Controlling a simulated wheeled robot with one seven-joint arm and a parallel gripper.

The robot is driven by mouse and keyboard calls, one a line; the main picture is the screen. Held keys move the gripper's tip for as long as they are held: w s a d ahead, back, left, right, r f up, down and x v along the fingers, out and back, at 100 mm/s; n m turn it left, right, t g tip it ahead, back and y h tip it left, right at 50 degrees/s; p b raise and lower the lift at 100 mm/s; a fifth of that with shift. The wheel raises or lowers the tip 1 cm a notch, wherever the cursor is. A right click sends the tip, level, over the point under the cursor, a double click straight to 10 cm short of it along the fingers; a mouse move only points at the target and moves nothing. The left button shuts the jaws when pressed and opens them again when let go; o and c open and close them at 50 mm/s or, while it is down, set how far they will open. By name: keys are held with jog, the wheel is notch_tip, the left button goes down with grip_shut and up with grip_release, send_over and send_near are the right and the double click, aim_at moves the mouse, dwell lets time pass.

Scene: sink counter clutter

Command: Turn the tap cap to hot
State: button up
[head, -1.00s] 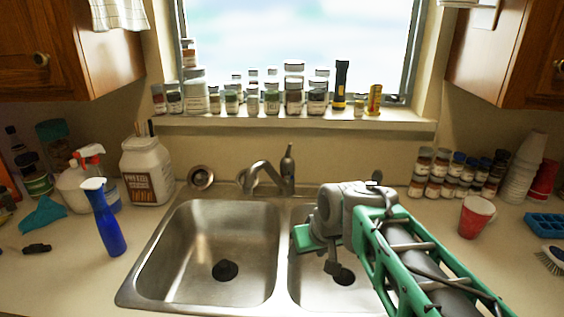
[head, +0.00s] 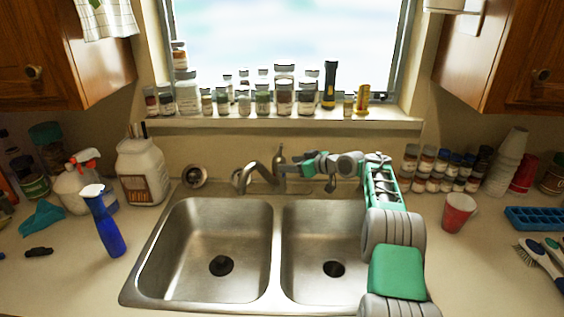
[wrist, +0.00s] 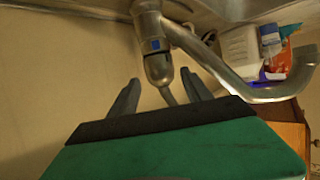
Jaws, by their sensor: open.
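The metal tap (head: 262,176) stands behind the double sink, its curved spout reaching left. Its cap with a thin lever (head: 281,152) is at the top right of the tap body. My gripper (head: 296,169) is just right of the tap at cap height. In the wrist view, the tap cap (wrist: 158,70) shows between the tips of my open gripper (wrist: 161,77), with a gap on each side. A blue mark (wrist: 155,45) shows on the tap body beside the cap. The lever partly shows beyond the cap. I cannot tell whether anything touches.
The sink's two basins (head: 222,250) are empty. Jars line the window sill (head: 280,122) above the tap. Spice jars (head: 440,170) and a red cup (head: 458,213) stand right of my arm. A blue spray bottle (head: 104,222) stands left of the sink.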

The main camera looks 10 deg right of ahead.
aim_at(279, 162)
jog(key=p+x, duration=0.1)
jog(key=x, duration=0.4)
jog(key=shift+w+f, duration=0.1)
jog(key=c, duration=1.1)
